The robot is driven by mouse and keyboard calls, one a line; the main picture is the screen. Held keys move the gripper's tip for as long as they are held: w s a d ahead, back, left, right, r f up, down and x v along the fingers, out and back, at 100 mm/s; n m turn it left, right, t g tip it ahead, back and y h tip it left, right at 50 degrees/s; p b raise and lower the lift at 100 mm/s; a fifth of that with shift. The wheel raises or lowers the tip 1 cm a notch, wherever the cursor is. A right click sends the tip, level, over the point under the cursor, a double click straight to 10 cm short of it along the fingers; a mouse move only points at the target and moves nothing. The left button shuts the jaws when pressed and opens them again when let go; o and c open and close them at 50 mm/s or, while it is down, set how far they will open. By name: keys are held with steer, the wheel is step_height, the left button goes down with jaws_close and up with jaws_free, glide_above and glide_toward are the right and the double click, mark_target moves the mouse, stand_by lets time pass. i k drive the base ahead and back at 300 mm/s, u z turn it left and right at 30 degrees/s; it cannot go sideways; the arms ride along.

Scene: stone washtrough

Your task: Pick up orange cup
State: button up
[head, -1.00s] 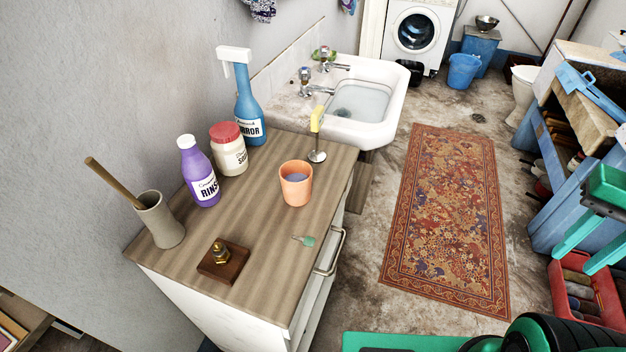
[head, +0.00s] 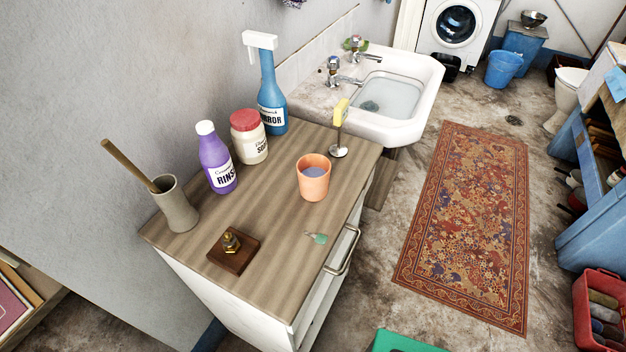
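The orange cup (head: 313,180) stands upright on the wooden top of a white cabinet (head: 290,235), toward its right side. Something bluish shows inside it. Nothing touches the cup. My gripper is not in the head view, so its state is hidden.
A purple bottle (head: 216,160), a red-lidded jar (head: 249,138) and a blue spray bottle (head: 271,100) stand left of and behind the cup. A yellow-topped metal stand (head: 338,140) is behind it. A small green item (head: 319,238) and a wooden block (head: 233,250) lie nearer.

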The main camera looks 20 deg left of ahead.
mark_target(313, 170)
steer(key=u, duration=0.05)
steer(key=k, duration=1.15)
steer(key=u, duration=0.45)
steer(key=i, duration=1)
steer(key=z, duration=0.05)
